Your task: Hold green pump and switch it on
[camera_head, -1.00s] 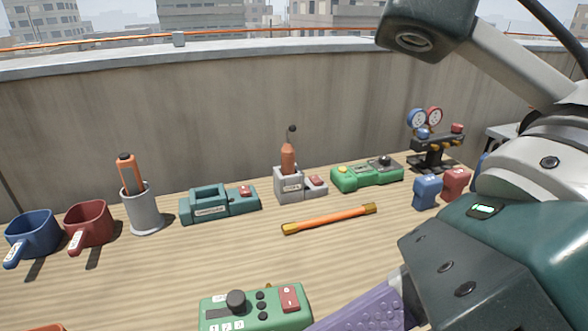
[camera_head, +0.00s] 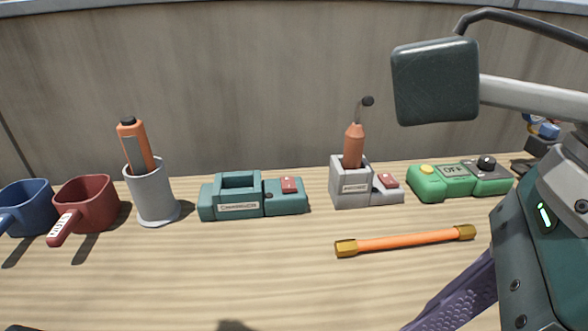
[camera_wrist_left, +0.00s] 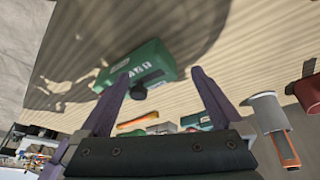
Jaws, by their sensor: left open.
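A green unit with a yellow button, an OFF display and a dark knob (camera_head: 458,180) stands at the back right of the table. Another green box (camera_wrist_left: 135,66) with white labels and a black knob lies ahead of my left gripper (camera_wrist_left: 160,77) in the left wrist view. That gripper is open and empty, its purple fingers spread toward either side of this box; contact cannot be told. Which green unit is the pump is not readable. My left gripper is not seen in the head view. One purple finger of my right gripper (camera_head: 452,302) shows at the lower right; its tips are unclear.
Along the back stand a blue mug (camera_head: 28,208), a red mug (camera_head: 92,200), a grey cup (camera_head: 153,195) with an orange tool, a teal charger (camera_head: 240,200) and a grey holder (camera_head: 348,188). An orange bar (camera_head: 405,241) lies before them.

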